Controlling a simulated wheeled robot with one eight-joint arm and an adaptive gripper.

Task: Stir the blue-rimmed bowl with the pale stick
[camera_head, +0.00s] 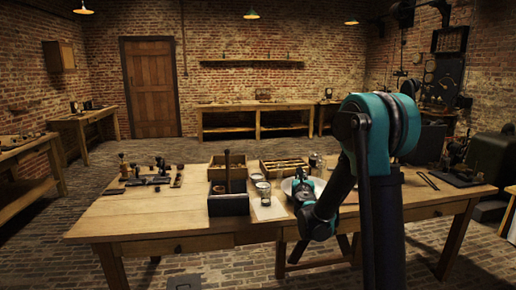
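A white round vessel (287,187), likely the bowl, shows in part at the middle of the wooden table; my arm covers its right side. It is too small to make out a blue rim or its contents. My gripper (302,182) is at or over this vessel, at the end of my teal and black arm. Its fingers are too small and too covered to tell whether they are open or shut, or whether they hold anything. I cannot pick out a pale stick for sure.
Left of the vessel, glass jars (263,193) stand by a pale sheet (270,211). A dark box (228,205) with a tall dark handle stands further left; a wooden tray (270,172) lies behind. Small instruments (160,178) stand at the left. The table's front left (140,215) is clear.

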